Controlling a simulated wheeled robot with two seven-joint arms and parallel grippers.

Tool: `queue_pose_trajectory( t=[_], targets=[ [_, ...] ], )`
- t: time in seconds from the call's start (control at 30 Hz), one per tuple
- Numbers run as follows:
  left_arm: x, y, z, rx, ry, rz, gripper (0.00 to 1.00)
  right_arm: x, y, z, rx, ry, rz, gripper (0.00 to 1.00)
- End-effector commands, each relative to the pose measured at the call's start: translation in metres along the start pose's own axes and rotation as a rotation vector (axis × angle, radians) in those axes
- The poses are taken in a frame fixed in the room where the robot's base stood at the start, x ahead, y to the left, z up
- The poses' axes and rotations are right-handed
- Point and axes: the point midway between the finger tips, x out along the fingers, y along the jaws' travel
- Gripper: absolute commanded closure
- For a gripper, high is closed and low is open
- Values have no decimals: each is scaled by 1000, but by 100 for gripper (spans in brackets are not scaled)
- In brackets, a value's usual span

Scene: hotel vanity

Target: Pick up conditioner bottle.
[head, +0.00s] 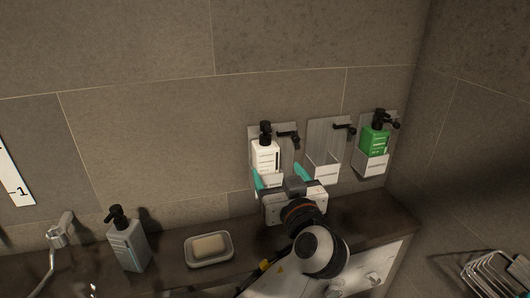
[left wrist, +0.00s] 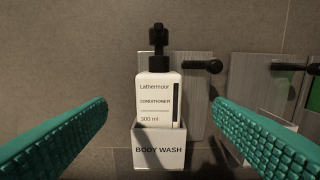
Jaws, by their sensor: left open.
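The conditioner bottle (head: 265,155) is white with a black pump and stands upright in a white wall holder (head: 269,180) at the left of the row. In the left wrist view the conditioner bottle (left wrist: 158,100) reads "CONDITIONER 300 ml", and its holder (left wrist: 159,149) reads "BODY WASH". My left gripper (head: 286,182) is open and empty, just in front of and below the bottle. In the left wrist view its teal fingers spread to either side of the bottle, apart from it. My right gripper is not in view.
A middle holder (head: 322,165) is empty. A green bottle (head: 374,141) stands in the right holder. On the counter are a grey pump bottle (head: 127,243) and a soap dish (head: 191,258) with soap (head: 210,245). A wire rack (head: 493,275) is at lower right.

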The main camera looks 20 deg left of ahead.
Motion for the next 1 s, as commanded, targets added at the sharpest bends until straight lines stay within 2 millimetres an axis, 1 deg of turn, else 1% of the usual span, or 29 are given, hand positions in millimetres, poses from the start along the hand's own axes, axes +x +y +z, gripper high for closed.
queue_pose_trajectory(
  t=[0.03,0.17,0.27,0.4,0.53,0.63,0.83,0.87,1.0],
  targets=[
    [7,0,2,4,0,2,25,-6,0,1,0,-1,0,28],
    [15,1,1,3,0,1,25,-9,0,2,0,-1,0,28],
    [24,1,2,6,1,1,25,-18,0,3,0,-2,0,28],
    [45,3,3,7,0,3,25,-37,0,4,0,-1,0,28],
    [61,3,0,5,1,2,25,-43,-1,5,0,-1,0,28],
    [66,3,-3,3,2,1,25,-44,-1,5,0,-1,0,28],
    [66,2,-4,1,3,0,25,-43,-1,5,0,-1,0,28],
    [66,2,-4,1,3,0,28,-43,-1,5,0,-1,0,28],
    [66,2,-4,1,3,0,51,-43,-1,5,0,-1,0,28]
  ],
)
